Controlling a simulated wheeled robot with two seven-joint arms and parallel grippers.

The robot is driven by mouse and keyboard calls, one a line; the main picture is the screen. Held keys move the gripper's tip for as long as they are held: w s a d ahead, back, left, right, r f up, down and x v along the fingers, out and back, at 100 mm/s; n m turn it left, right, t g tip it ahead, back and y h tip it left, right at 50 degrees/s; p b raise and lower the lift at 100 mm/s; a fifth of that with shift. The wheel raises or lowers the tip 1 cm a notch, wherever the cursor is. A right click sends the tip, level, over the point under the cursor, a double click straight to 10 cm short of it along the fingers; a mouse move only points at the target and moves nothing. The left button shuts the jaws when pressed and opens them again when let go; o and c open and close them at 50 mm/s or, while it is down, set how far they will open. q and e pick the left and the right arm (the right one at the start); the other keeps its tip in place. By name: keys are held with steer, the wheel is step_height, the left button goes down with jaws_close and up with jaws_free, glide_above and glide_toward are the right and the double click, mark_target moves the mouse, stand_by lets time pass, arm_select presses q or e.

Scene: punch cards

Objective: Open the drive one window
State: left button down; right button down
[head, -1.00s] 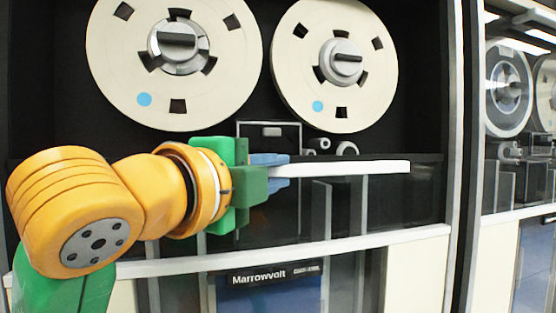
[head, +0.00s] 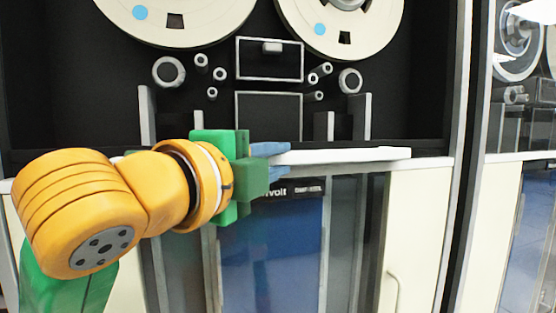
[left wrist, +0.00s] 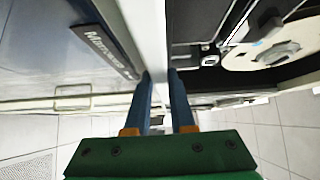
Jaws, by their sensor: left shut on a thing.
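The drive one window shows in the head view as a white top rail (head: 350,155), lying close along the cabinet's white sill (head: 425,163). Its glass is low, and the tape bay above the rail stands uncovered. My left gripper (head: 277,160) reaches in from the left, with its blue fingers closed on the rail left of its middle. In the left wrist view the pale rail (left wrist: 150,35) runs up the picture from between the fingertips (left wrist: 160,80). My right gripper is in neither view.
Two cream tape reels (head: 345,20) sit above, with several rollers (head: 169,72) below them. A blue panel (head: 270,245) with a dark name plate (head: 290,190) is below the sill. Another drive (head: 520,95) stands at the right.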

arm_select(q)
steer(key=c, duration=0.8)
jaws_free()
steer(key=shift+s+r, duration=0.1)
steer(key=shift+s, duration=0.1)
steer(key=shift+o, duration=0.2)
steer(key=shift+s+a, duration=0.2)
steer(key=shift+s, duration=0.1)
steer(key=b+v, duration=0.1)
steer(key=v, duration=0.5)
steer(key=shift+s, duration=0.2)
steer(key=shift+a, duration=0.1)
